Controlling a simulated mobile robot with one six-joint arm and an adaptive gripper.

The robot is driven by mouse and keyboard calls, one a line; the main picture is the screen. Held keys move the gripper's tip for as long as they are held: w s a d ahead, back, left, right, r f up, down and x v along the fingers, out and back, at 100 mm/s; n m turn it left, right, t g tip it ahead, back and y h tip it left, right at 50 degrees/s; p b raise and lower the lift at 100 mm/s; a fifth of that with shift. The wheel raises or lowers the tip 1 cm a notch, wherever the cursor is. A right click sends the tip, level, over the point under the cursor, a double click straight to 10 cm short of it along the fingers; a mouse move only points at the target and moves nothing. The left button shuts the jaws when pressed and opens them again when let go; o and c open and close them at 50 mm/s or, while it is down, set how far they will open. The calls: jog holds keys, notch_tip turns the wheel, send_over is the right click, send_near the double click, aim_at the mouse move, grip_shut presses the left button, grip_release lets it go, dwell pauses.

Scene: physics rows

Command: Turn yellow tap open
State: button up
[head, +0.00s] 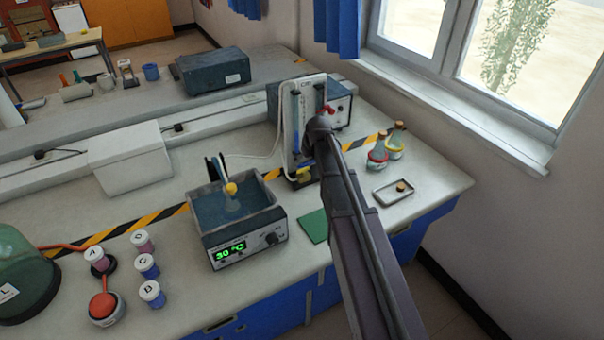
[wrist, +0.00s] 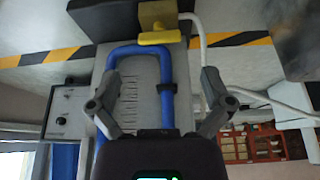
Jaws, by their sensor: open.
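The yellow tap (wrist: 160,36) shows at the top of the wrist view, its bar-shaped handle lying crosswise. In the head view a yellow part (head: 304,171) shows low on the upright panel (head: 291,112), partly hidden by my arm. My gripper (wrist: 161,78) is open in the wrist view, its two fingers spread on either side of the panel's blue tubing and scale. The tap lies beyond the fingertips, with a gap between. In the head view my gripper (head: 321,124) is by the panel's upper part, its fingers mostly hidden.
A water bath (head: 240,214) reading 30 °C stands left of the panel. A grey box unit (head: 338,103) is behind it. Stoppered bottles (head: 377,154) and a small tray (head: 393,193) stand to the right. A white hose (wrist: 205,60) runs near the tap.

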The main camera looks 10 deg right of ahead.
aim_at(303, 170)
jog(key=shift+b+x, duration=2.5)
jog(key=shift+x, duration=0.6)
jog(key=c, duration=1)
